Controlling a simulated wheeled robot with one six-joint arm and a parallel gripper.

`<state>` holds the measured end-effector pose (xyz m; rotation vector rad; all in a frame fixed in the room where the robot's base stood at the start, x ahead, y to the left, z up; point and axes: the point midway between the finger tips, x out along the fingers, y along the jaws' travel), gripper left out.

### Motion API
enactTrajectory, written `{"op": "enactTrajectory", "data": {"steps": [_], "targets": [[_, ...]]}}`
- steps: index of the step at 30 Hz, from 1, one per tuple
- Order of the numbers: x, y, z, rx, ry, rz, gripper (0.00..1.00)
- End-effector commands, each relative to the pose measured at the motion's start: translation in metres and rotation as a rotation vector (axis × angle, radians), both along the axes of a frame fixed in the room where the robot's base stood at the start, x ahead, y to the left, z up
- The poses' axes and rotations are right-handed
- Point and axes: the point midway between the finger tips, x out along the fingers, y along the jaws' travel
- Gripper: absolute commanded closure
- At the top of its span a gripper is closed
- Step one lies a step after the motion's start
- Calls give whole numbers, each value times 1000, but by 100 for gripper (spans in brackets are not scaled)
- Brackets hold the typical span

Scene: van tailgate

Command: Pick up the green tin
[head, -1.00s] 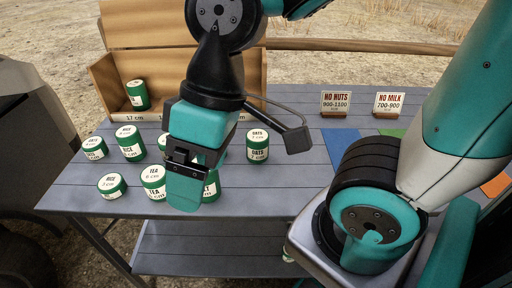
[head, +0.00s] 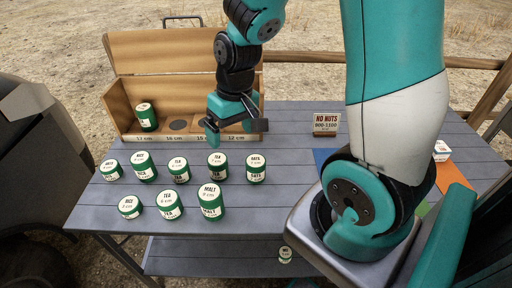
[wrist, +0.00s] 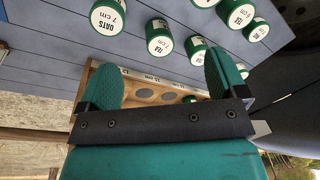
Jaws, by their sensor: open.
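Several green tins with cream tops and labels stand upright on the table, so I cannot tell which one the task means. In the head view the back row runs from an oats tin (head: 111,170) past a rice tin (head: 144,168) and two tea tins to another oats tin (head: 256,170). In front stand a small rice tin (head: 130,208), a tea tin (head: 170,207) and a taller malt tin (head: 210,204). Another green tin (head: 147,118) stands in the wooden box. My gripper (head: 230,127) is open and empty above the box's right part; its fingers show in the wrist view (wrist: 162,85).
The open wooden box (head: 125,90) has round recesses and a front strip marked in centimetres. A "No nuts" sign (head: 325,122) stands right of it. One tin (head: 285,255) is on the lower shelf. Bare table (head: 290,140) lies between box and sign.

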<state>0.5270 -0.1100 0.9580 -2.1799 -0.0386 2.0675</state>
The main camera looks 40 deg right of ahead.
Motion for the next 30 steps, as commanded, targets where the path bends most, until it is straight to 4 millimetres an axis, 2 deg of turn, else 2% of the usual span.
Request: {"op": "enactTrajectory", "data": {"steps": [1, 3, 6, 8, 11, 24, 30], "targets": [[2, -23, 10, -26, 27, -66, 9], [3, -48, 4, -59, 46, -132, 9], [1, -70, -3, -92, 64, -189, 9], [0, -77, -8, -102, 70, -205, 9], [0, -80, -22, -107, 75, -212, 9], [-1, -78, -114, -105, 74, -209, 9], [0, -78, -132, -106, 71, -209, 9]]}}
